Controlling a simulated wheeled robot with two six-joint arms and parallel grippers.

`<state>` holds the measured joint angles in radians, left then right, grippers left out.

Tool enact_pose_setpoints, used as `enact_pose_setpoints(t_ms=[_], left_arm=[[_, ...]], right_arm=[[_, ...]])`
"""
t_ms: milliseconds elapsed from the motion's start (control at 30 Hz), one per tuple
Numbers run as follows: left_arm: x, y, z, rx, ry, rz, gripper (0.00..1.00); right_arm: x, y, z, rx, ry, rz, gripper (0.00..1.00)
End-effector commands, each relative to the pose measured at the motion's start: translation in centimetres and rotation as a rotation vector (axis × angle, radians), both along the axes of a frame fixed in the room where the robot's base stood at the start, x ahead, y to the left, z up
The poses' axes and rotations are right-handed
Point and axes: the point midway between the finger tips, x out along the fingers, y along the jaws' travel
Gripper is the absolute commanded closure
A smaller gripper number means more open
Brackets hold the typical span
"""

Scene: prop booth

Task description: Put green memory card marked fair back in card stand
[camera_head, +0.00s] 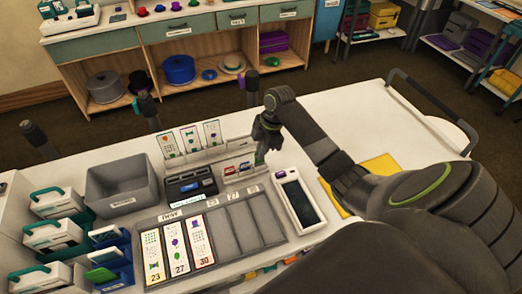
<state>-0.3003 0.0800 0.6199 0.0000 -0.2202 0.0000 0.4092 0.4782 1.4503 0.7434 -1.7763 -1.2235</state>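The card stand (241,176) is a small light-grey holder on the white counter, left of the phone-like device. Small red cards (230,170) stand in it. A small green piece (259,160), which looks like the green memory card, shows at the stand's right end, directly under my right gripper (261,152). The gripper points down there with its fingertips close to or touching the green piece. The fingers are too small and dark to tell whether they are shut on it. The "fair" marking cannot be read. My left gripper is out of view.
A grey tray (208,213) with tall numbered cards lies in front of the stand. A black device (191,187) and grey bin (122,184) are left of it. The white handheld device (297,199) and yellow sheet (372,171) are right. The counter's back right is clear.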

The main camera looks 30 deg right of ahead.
Motion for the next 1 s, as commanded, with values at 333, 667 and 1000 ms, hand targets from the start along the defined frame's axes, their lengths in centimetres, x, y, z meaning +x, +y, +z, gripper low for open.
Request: enact_pose_setpoints(t_ms=[333,667,1000], left_arm=[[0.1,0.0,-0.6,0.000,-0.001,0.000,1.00],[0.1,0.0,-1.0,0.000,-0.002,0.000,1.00],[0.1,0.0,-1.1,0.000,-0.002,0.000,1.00]], right_arm=[[0.0,0.0,-1.3,0.000,0.001,0.000,1.00],[0.0,0.0,-2.4,0.000,0.000,-0.001,1.00],[0.0,0.0,-2.7,0.000,0.000,-0.001,1.00]])
